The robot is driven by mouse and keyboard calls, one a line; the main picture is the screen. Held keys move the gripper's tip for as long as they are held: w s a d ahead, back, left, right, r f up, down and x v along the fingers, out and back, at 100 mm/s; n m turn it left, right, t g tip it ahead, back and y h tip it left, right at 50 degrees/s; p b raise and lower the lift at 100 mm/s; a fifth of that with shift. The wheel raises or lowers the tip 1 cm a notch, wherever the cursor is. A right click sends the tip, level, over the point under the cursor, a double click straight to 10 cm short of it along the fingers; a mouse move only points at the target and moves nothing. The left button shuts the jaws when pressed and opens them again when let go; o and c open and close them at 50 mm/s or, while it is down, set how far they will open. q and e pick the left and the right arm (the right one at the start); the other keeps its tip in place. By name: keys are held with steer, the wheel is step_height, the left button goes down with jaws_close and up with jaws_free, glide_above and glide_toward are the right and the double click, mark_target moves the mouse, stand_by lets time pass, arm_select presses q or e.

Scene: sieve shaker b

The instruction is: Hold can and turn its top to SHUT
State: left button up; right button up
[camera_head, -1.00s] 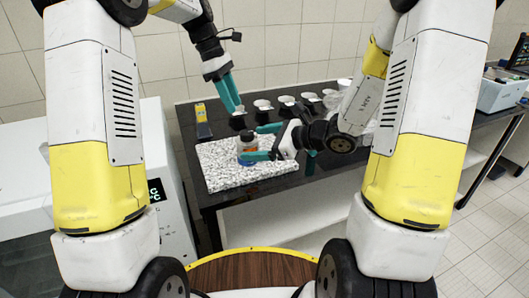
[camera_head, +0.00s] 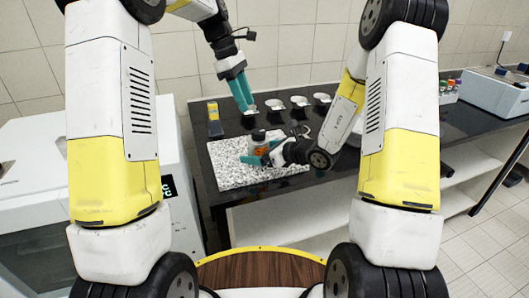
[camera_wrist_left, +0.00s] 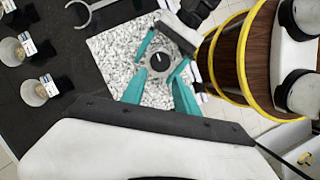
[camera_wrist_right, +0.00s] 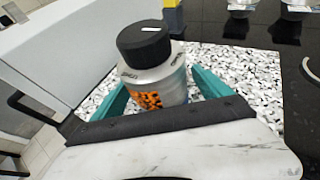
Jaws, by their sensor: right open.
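The can (camera_wrist_right: 155,80) is silver with an orange label and a black round top (camera_wrist_right: 143,40) that bears a white mark. It stands upright on a speckled granite slab (camera_head: 232,178); lettering on its shoulder is too small to read. My right gripper (camera_head: 262,158) is open, low at the can, with a teal finger on each side of it in the right wrist view (camera_wrist_right: 165,88). Whether the fingers touch it is unclear. My left gripper (camera_head: 246,108) is higher, above and apart from the can. In the left wrist view its fingers (camera_wrist_left: 160,84) are spread, pointing toward the can's top (camera_wrist_left: 160,58).
A yellow and grey device (camera_head: 214,120) stands at back left. A white machine (camera_head: 125,215) is at left, and a pale box (camera_head: 490,92) at far right.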

mark_target(259, 131)
steer(key=shift+a, duration=0.1)
jaws_close()
arm_select(q)
steer(key=o, duration=0.3)
steer(key=shift+o, duration=1.4)
steer(key=shift+s+d+r+m, duration=0.15)
steer(key=shift+d+m, duration=0.15)
steer(key=shift+m, duration=0.2)
steer(key=s+d+r+m+t+y, duration=0.1)
steer(key=d+r+m+y, duration=0.2)
steer(key=m, duration=0.5)
steer(key=shift+y, duration=0.4)
step_height(259, 131, down, 12)
steer(key=shift+d+f, duration=0.15)
